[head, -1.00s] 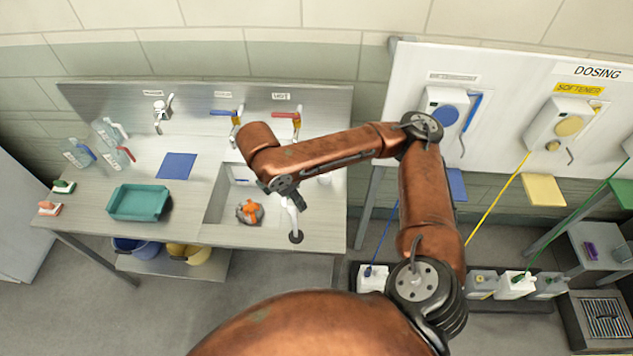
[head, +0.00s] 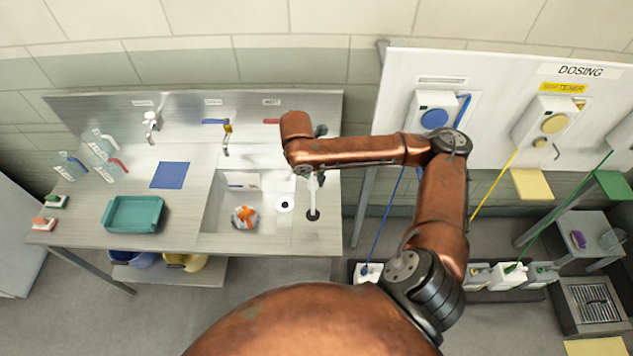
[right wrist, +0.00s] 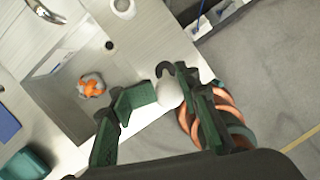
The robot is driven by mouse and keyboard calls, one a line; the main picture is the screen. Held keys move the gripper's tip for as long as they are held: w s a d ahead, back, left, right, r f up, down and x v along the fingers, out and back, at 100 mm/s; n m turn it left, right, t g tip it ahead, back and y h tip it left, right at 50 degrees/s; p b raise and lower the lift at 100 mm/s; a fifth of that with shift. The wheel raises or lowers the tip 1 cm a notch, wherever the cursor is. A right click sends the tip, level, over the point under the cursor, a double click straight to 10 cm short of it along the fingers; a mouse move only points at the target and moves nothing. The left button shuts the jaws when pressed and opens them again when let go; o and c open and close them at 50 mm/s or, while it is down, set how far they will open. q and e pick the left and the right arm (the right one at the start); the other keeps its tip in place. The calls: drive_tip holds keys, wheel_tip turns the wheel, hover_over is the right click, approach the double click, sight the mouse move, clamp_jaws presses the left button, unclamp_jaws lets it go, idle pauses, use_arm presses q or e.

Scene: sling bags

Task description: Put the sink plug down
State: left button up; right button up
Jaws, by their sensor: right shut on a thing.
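My right gripper (right wrist: 163,97) is shut on the sink plug, whose pale rounded top (right wrist: 168,92) shows between the green fingers. In the head view the sink plug (head: 313,214) is a black disc below a white stem, over the steel counter to the right of the sink. I cannot tell whether the disc touches the counter. My arm covers most of the right gripper in the head view. The sink (head: 215,215) holds a grey-and-orange bundle (head: 245,216). A dark drain hole (right wrist: 109,45) shows in the wrist view. My left gripper is out of view.
Counter front right is clear.

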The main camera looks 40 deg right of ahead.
drive_tip(key=p+x, duration=0.1)
drive_tip(key=x, duration=0.5)
drive_tip(key=shift+d, duration=0.45)
drive_tip(key=shift+w, duration=0.1)
drive_tip(key=o, duration=1.4)
drive_tip(key=shift+f, duration=0.1)
drive_tip(key=shift+o, duration=0.2)
drive_tip(key=b+v, duration=0.1)
drive_tip(key=v, duration=1.1)
drive_tip(key=shift+a, duration=0.1)
